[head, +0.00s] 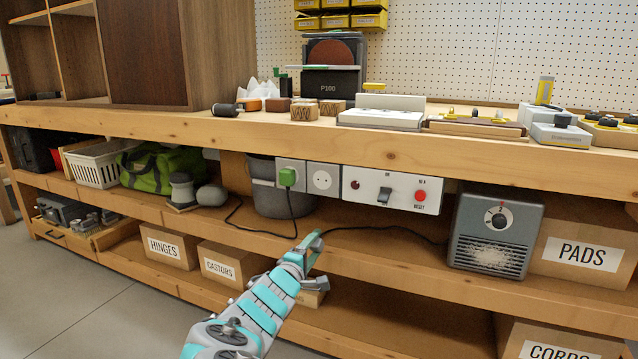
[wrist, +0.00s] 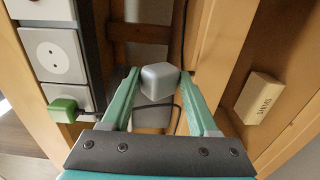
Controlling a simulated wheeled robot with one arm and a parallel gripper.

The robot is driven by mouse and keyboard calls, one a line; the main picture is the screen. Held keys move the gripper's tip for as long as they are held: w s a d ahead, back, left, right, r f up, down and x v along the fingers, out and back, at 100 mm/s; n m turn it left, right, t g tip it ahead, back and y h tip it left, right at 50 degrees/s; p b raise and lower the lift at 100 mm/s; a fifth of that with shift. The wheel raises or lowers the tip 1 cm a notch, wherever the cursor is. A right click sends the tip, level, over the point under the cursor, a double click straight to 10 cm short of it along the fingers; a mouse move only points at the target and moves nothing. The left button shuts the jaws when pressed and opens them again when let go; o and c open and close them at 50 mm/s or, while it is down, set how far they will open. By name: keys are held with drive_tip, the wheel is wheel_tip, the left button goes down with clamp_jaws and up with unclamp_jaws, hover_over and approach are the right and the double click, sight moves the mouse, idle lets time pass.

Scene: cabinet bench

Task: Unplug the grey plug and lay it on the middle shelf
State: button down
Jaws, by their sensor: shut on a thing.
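My gripper (head: 315,243) is in front of the bench, at about the height of the middle shelf (head: 375,240). In the wrist view, my gripper (wrist: 160,76) is shut on the grey plug (wrist: 160,80), a rounded grey block between the fingertips. The plug is out of any socket; in the head view my fingers hide it. A dark cable (head: 385,229) runs from near my fingers to the grey heater (head: 497,232). The right socket (head: 323,179) is empty; it also shows in the wrist view (wrist: 55,57).
A green plug (head: 288,177) is in the left socket. A grey bin (head: 265,190) stands behind its cable. A switch box (head: 392,190) hangs under the bench top (head: 250,128). The middle shelf has free room between bin and heater. A small carton (wrist: 260,98) shows below.

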drive_tip(key=shift+x, duration=6.25)
